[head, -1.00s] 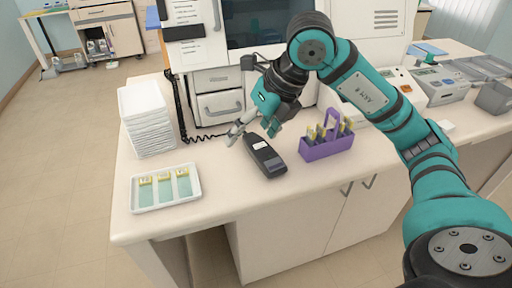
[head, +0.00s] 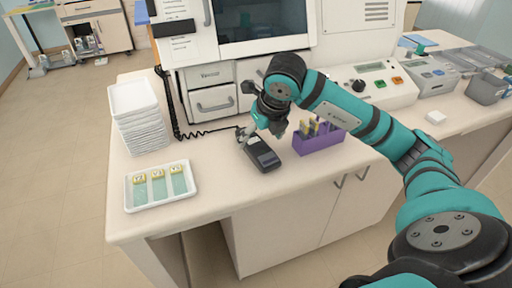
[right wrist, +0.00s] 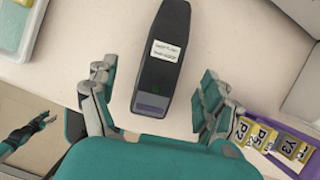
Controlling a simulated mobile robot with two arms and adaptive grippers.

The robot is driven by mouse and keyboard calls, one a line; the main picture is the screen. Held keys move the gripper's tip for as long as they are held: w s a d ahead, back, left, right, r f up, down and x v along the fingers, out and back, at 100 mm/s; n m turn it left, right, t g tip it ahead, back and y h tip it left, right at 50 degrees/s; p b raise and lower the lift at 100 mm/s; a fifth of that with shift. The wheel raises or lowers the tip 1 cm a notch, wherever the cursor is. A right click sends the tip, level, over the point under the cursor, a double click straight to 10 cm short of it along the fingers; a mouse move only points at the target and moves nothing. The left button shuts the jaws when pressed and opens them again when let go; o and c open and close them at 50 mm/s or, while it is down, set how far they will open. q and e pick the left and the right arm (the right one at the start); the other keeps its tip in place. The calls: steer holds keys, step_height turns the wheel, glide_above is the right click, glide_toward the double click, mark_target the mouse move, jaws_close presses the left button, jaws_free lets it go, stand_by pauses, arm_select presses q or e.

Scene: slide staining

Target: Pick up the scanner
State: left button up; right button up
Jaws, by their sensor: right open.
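The scanner (head: 263,156) is a dark, long handheld device lying on the counter. It also shows in the right wrist view (right wrist: 161,75), with a white label and a grey end towards me. My right gripper (head: 262,131) is open above the far part of the scanner in the head view. In the right wrist view its fingers stand apart on either side of the scanner, with visible gaps to it. My left gripper (right wrist: 27,131) shows only at the lower left of the right wrist view; its jaw state is unclear.
A purple rack (head: 318,139) with yellow-labelled slides stands right of the scanner, close to my right finger. A white tray (head: 161,205) with several slides and a stack of white trays (head: 141,122) are to the left. A machine with a coiled cord stands behind.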

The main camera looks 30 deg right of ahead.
mark_target(257, 145)
steer(key=p+x, duration=0.1)
steer(key=x, duration=0.4)
steer(key=shift+s+d, duration=0.1)
steer(key=shift+d, duration=0.05)
steer(key=shift+c, duration=0.4)
steer(key=c, duration=1.3)
